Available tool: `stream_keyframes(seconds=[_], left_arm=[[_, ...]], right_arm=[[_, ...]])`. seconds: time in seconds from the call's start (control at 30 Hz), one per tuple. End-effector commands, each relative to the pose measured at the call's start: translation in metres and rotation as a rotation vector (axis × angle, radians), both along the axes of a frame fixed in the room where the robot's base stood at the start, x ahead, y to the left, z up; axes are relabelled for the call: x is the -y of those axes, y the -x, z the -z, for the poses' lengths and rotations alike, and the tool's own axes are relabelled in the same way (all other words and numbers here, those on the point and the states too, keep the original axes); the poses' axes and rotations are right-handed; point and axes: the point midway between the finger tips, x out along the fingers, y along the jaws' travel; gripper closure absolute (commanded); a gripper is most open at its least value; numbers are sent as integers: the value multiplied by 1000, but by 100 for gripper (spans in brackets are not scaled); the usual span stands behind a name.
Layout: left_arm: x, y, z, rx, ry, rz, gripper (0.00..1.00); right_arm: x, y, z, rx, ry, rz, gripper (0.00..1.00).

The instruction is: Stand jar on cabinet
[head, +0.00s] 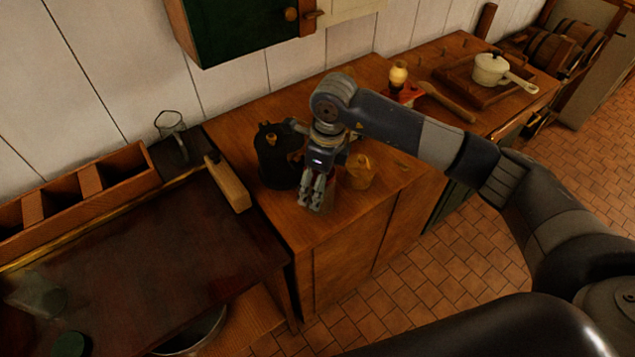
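My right gripper (316,200) points down over the front part of the wooden cabinet top (275,215). Its arm comes in from the right. Its fingers look close together, but I cannot tell whether they are shut or hold anything. An amber jar-like vessel (360,171) stands just right of the gripper, partly hidden by it. A clear glass jar with a wire clasp (172,138) stands at the back of the dark counter on the left. Another clear glass shape (38,297) is at the lower left, faint and hard to make out. My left gripper is not in view.
A black pot (274,158) stands just left of the gripper. A wooden block (228,184) lies at the counter's edge. A partitioned wooden box (105,172) sits on the left. A cream saucepan (491,68) stands farther right. The cabinet's front left top is clear.

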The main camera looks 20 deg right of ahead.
Motion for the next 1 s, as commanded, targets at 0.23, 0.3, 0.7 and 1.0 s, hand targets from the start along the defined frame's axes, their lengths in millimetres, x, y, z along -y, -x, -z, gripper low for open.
stream_keyframes(seconds=[0.23,0.3,0.7,1.0], left_arm=[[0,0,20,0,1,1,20],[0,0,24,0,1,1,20],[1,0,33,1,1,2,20],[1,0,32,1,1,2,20]], right_arm=[[5,2,-51,10,-2,1,21],[7,3,-66,9,-2,-1,21],[11,8,-111,3,-1,0,21],[11,8,-111,2,-1,0,21]])
